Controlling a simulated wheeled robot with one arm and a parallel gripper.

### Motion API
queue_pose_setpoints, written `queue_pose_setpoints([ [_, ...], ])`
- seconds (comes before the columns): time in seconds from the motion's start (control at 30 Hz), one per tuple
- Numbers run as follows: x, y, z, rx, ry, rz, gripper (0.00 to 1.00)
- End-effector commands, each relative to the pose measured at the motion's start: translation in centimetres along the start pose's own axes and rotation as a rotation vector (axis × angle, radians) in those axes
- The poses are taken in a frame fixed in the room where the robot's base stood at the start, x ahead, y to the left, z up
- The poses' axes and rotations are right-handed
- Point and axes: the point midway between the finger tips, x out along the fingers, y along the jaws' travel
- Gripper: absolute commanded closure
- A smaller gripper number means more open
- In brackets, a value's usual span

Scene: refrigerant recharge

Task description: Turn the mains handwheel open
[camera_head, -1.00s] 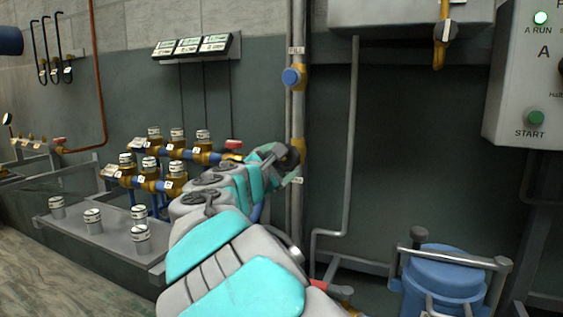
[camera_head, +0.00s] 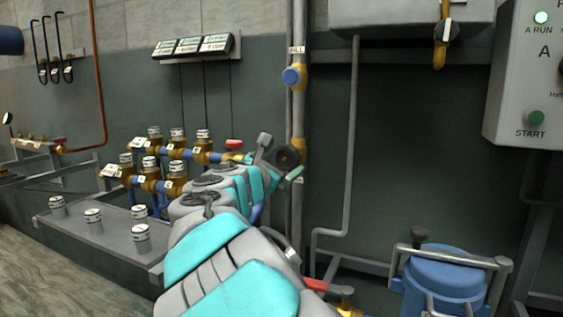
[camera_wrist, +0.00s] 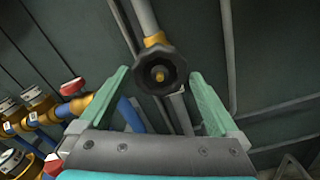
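The mains handwheel (camera_head: 287,156) is a dark, knobbed wheel with a brass centre, on a yellow fitting of the vertical grey pipe. In the wrist view the handwheel (camera_wrist: 160,76) faces the camera, between the two green fingers. My gripper (camera_wrist: 160,88) is open, with a visible gap between each finger and the wheel's rim. The fingertips reach about as far up the picture as the wheel; whether they are level with it in depth is unclear. In the head view my gripper (camera_head: 279,160) is at the wheel, partly hidden by my arm.
Brass-and-blue manifolds (camera_head: 172,150) with white-capped valves and a red knob (camera_head: 233,145) are to the left. A blue tank (camera_head: 440,278) stands lower right. The dark wall right of the pipe is mostly clear.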

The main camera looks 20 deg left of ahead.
Motion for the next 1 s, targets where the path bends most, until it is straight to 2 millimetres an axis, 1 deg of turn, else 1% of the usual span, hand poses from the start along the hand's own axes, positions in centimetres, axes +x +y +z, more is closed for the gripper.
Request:
queue_pose_setpoints([
  [0.27,-0.2,0.1,0.2,0.002,-0.002,0.001,0.00],
  [0.37,-1.0,0.1,0.2,0.002,-0.003,0.002,0.00],
  [0.8,-5.8,0.1,0.3,0.002,-0.004,0.003,0.00],
  [0.9,-6.7,0.1,0.3,0.002,-0.005,0.003,0.00],
  [1.0,-7.0,0.1,0.2,0.003,-0.004,0.002,0.00],
])
